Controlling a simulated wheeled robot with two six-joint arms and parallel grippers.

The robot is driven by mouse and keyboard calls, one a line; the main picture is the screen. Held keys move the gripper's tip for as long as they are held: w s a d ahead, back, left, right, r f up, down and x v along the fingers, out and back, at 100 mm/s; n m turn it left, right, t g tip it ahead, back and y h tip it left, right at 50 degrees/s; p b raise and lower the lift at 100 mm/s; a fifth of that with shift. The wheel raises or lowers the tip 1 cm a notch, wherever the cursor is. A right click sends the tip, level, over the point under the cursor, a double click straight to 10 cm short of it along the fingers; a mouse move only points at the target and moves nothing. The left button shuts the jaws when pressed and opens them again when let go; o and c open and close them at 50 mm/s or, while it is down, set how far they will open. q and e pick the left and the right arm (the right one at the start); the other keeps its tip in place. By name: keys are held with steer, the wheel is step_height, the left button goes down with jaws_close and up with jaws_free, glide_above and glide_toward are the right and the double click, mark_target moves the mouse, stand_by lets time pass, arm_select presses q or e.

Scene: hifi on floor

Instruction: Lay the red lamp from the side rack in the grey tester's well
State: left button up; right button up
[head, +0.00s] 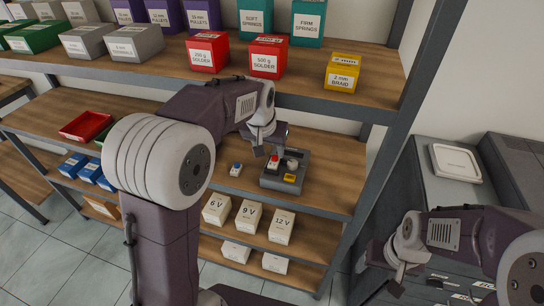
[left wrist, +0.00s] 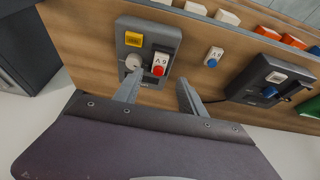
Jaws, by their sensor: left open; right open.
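The grey tester (head: 268,181) stands on the middle shelf with a yellow label and a round pale knob; it also shows in the left wrist view (left wrist: 173,35). The red lamp (head: 273,160), a white body marked 6 V with a red end, lies on the tester's face beside the knob. In the left wrist view the lamp (left wrist: 160,58) looks seated there, but its depth is unclear. My left gripper (head: 269,148) is open just above the lamp, its fingertips spread either side of the red end and apart from it. My right gripper (head: 396,282) is open and empty at the lower right.
A blue lamp (head: 235,169) lies on the shelf beside the tester. A darker device (left wrist: 263,76) with a blue-ended piece stands further along. Solder boxes (head: 207,53) stand on the shelf above. The rack's post (head: 385,150) is close on the right.

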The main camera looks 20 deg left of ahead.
arm_select(q)
steer(key=v, duration=0.4)
steer(key=shift+w, duration=0.1)
steer(key=shift+f, duration=0.1)
steer(key=s+a+f+g, duration=0.2)
steer(key=s+f+g, duration=0.1)
steer(key=s+f, duration=1.4)
steer(key=s, duration=0.3)
steer(key=shift+a+n, duration=0.15)
steer(key=shift+n, duration=0.15)
